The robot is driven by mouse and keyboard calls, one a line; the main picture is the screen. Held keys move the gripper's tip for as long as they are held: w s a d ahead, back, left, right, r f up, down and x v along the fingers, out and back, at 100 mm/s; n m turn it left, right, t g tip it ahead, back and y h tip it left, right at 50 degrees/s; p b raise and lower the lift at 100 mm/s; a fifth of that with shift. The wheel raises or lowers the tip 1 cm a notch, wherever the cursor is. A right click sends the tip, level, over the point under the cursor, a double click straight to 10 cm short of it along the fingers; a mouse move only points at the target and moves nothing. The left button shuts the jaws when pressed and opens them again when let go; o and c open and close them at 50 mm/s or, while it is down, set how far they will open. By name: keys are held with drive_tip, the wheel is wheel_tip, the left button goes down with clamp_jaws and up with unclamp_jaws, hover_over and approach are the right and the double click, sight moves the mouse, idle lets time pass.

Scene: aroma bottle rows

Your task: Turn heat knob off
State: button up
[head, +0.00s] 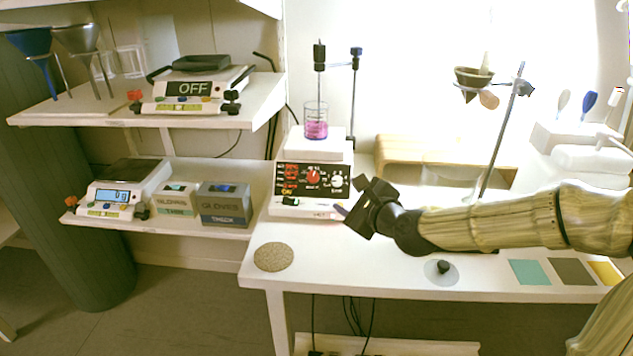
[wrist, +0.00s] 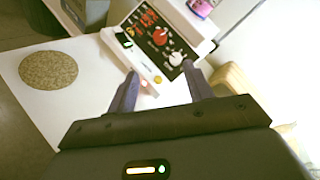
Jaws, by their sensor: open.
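The hot-plate stirrer (head: 311,147) stands on the white bench with a black front panel. The panel carries a red knob (head: 313,177) and a white knob (head: 337,181); their labels are too small to read, so I cannot tell which one is marked heat. Both show in the wrist view, the red knob (wrist: 160,37) beyond the white knob (wrist: 176,58). My gripper (head: 342,210) is open and empty, at the front right of the device. In the wrist view its fingers (wrist: 160,78) point towards the panel, apart from the knobs.
A beaker of pink liquid (head: 316,122) stands on the plate, below a stirring rod on a stand. A round cork mat (head: 273,257) lies at the bench's left. A black-knobbed disc (head: 442,271) lies below my arm. The front middle of the bench is clear.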

drive_tip(key=shift+w, duration=0.1)
drive_tip(key=b, duration=0.4)
approach(314, 177)
drive_tip(key=x, duration=0.8)
drive_tip(key=shift+w+a+f, duration=0.1)
drive_tip(key=shift+w, duration=0.05)
drive_tip(key=c, duration=1)
